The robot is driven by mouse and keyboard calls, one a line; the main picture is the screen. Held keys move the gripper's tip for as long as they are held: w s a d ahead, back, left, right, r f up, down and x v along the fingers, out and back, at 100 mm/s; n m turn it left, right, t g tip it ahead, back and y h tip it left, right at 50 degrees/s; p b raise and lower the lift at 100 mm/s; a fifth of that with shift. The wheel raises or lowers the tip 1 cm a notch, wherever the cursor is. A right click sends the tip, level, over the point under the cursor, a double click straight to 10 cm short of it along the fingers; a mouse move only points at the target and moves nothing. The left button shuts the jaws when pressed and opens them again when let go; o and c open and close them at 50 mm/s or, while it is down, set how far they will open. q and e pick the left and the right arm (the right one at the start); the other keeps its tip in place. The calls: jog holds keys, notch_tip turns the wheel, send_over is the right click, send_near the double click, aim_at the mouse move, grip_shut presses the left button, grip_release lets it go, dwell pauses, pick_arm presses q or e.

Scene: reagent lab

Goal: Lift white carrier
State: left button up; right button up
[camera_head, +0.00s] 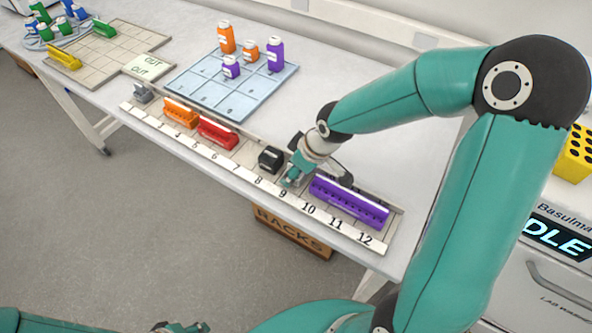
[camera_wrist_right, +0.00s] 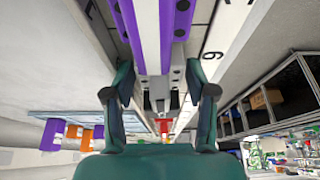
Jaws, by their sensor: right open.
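No carrier that is plainly white overall stands out in either view; the spot under my right gripper is partly hidden. My right gripper (camera_head: 294,178) is low over the numbered rail (camera_head: 219,159), around slot 9, between a black carrier (camera_head: 271,158) and a purple carrier (camera_head: 348,202) with a white top strip. In the right wrist view my right gripper (camera_wrist_right: 163,92) is open, its two fingers apart. The purple carrier (camera_wrist_right: 136,25) with its white strip fills the top of that view. My left gripper (camera_head: 182,327) barely shows at the bottom edge; its jaws are unclear.
A red carrier (camera_head: 217,132), an orange carrier (camera_head: 181,112) and a small grey block (camera_head: 143,92) sit further left on the rail. A blue tray (camera_head: 199,93) bears orange and purple bottles. A beige grid tray (camera_head: 104,66) lies far left. A yellow rack (camera_head: 573,155) stands right.

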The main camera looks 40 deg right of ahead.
jog(key=c, duration=0.9)
jog(key=shift+r, duration=0.15)
